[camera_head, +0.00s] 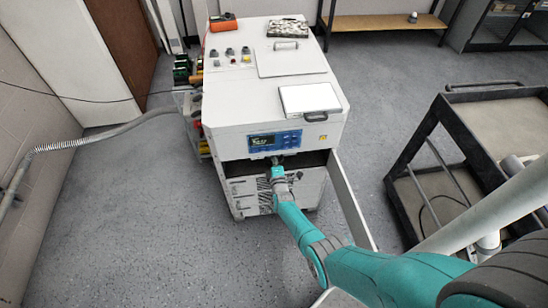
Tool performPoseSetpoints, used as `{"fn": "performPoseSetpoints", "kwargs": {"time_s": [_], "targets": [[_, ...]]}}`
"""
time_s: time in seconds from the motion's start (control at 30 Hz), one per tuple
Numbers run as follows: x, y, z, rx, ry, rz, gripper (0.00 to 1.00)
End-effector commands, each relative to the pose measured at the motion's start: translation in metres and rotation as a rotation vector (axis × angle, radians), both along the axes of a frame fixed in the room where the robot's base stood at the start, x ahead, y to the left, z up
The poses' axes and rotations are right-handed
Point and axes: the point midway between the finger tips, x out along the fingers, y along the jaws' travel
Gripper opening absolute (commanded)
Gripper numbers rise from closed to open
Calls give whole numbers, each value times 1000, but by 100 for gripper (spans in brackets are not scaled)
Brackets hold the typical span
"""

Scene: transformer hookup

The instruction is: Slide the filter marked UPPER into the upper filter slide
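A large white cabinet (225,112) stands in the middle of the view. Its front has a blue display panel (274,141) and, below it, a dark opening (310,158) with an open door (350,200) swung out on the right. My gripper (277,162) is at this opening, in front of the cabinet. Its fingers are too small and too hidden to tell whether they hold anything. A white panel with a dark handle (310,98) lies on the cabinet top. No UPPER marking is readable, so I cannot tell which thing is the filter. The slides inside the opening are hidden.
A dark cart (455,140) stands at the right. A grey hose (95,138) runs from the left wall to the cabinet's left side. An orange object (222,22) lies at the cabinet's far edge. Grey floor is free at the front left.

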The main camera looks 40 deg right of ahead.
Motion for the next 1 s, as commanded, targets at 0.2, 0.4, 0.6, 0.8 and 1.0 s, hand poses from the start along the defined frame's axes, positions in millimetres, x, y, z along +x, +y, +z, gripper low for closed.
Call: {"fn": "performPoseSetpoints", "kwargs": {"time_s": [0.2,0.4,0.6,0.8,1.0], "targets": [[4,-3,1,-1,-1,0,0],[7,-5,0,0,0,0,0],[10,-7,1,-1,-1,0,0],[10,-6,1,-1,-1,0,48],[9,-6,1,0,0,0,49]]}}
